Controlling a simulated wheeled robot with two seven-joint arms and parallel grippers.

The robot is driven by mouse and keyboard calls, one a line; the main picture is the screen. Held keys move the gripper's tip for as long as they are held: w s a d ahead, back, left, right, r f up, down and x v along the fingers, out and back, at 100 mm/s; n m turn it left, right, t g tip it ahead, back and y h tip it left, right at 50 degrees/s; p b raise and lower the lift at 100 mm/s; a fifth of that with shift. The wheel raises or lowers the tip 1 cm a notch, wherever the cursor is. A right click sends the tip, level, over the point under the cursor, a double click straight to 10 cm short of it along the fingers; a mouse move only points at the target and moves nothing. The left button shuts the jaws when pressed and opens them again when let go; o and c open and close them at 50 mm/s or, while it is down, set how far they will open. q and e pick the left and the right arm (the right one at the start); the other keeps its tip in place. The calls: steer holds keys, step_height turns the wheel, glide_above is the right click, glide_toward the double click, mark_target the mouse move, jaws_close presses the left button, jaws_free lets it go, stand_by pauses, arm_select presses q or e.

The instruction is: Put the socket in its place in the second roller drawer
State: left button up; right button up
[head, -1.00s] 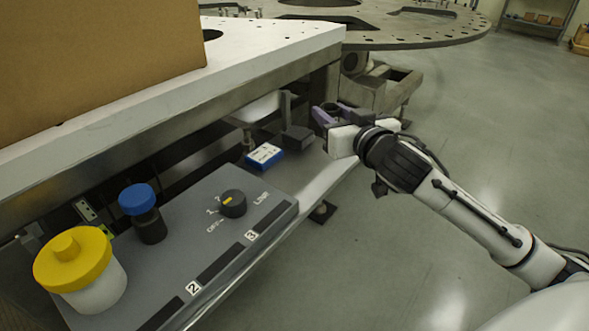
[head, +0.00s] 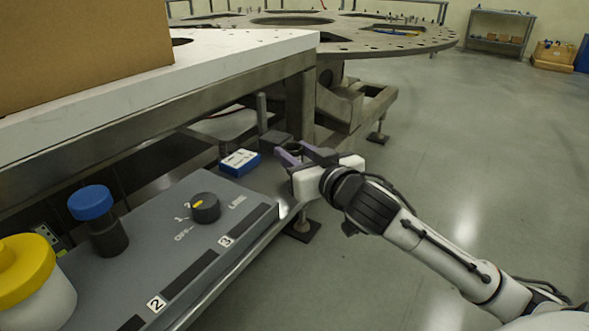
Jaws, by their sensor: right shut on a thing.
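My right gripper (head: 302,153) is at the centre of the view, beside the far end of the lower shelf. Its purple fingers are shut on a small dark round piece (head: 295,147), which looks like the socket. Only its upper part shows between the fingers. I cannot make out which part here is the second roller drawer. My left gripper is not in view.
A blue-and-white box (head: 240,162) and a dark block (head: 275,140) lie left of the gripper. The grey control panel (head: 165,245) has a knob (head: 205,207), with a blue-capped jar (head: 97,220) and yellow-lidded tub (head: 30,280) nearby. Open floor lies right.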

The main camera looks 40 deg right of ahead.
steer(key=shift+f, duration=1.15)
steer(key=shift+f+b, duration=0.1)
steer(key=shift+b, duration=0.2)
steer(key=o, duration=0.8)
steer(key=shift+f, duration=0.1)
steer(key=shift+c, duration=0.2)
steer(key=o, duration=0.4)
